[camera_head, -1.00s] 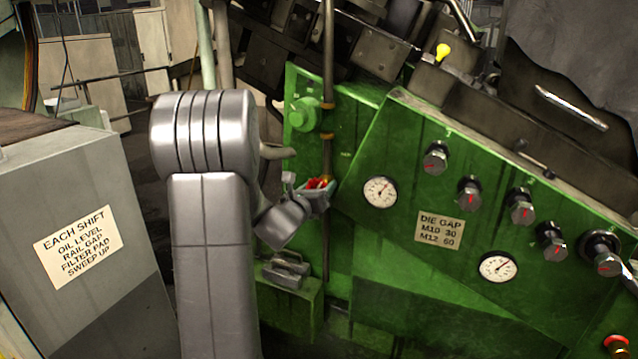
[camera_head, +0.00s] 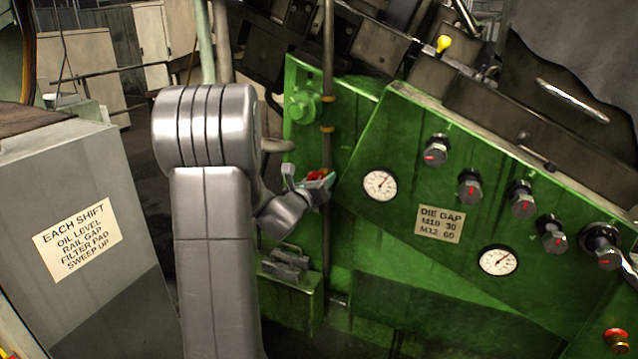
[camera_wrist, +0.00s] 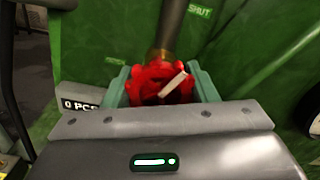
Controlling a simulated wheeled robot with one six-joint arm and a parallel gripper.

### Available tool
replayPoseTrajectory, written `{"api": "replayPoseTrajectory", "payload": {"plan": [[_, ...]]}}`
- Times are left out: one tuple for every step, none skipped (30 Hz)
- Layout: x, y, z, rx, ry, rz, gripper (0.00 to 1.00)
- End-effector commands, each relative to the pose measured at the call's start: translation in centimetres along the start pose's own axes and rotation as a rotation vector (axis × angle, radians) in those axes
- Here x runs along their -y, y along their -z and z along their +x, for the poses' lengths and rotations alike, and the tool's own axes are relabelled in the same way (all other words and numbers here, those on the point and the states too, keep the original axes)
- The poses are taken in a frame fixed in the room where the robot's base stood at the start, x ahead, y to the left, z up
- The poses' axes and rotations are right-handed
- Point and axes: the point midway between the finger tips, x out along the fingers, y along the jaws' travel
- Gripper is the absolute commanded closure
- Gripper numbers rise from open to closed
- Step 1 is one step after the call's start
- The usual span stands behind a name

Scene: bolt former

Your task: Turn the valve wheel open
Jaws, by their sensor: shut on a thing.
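The red valve wheel (camera_wrist: 150,84) shows in the wrist view at the lower end of a dark vertical pipe (camera_wrist: 173,25). A pale bar lies across the wheel's face. My gripper (camera_wrist: 163,88) has its two teal fingers on either side of the wheel, shut on it. In the head view the wheel (camera_head: 317,175) is a small red patch at my gripper (camera_head: 320,178), beside the green machine panel. My gripper hides part of the wheel. A "SHUT" label (camera_wrist: 199,12) is on the green panel right of the pipe, and a partly hidden plate (camera_wrist: 80,103) is at left.
The green machine front (camera_head: 400,240) carries dials and several black knobs. A grey cabinet (camera_head: 70,220) with a notice stands at left. A green box with a grey latch (camera_head: 285,262) sits below my gripper. A green round fitting (camera_head: 303,107) is above it.

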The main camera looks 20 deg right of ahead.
Motion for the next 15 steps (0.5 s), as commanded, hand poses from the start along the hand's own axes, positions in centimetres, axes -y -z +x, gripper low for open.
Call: {"api": "replayPoseTrajectory", "payload": {"plan": [[-0.08,0.29,-0.01,0.001,0.001,-0.022,0.70],[-0.09,0.31,-0.02,0.001,0.001,-0.038,0.70],[-0.11,0.33,-0.03,0.002,0.000,-0.064,0.70],[-0.12,0.34,-0.03,0.002,0.000,-0.086,0.70],[-0.12,0.36,-0.03,0.002,0.000,-0.109,0.70],[-0.14,0.40,-0.03,0.002,0.001,-0.142,0.70],[-0.15,0.42,-0.02,0.002,0.001,-0.167,0.70],[-0.15,0.42,-0.02,0.002,0.000,-0.194,0.70],[-0.15,0.37,-0.02,0.002,0.000,-0.230,0.70],[-0.14,0.34,-0.01,0.003,0.001,-0.258,0.70],[-0.13,0.33,-0.01,0.003,0.001,-0.287,0.70],[-0.14,0.34,-0.01,0.002,0.001,-0.325,0.70],[-0.15,0.34,-0.01,0.001,0.001,-0.353,0.71],[-0.16,0.33,-0.01,0.001,0.000,-0.382,0.71],[-0.15,0.30,-0.01,0.001,0.000,-0.421,0.71]]}}
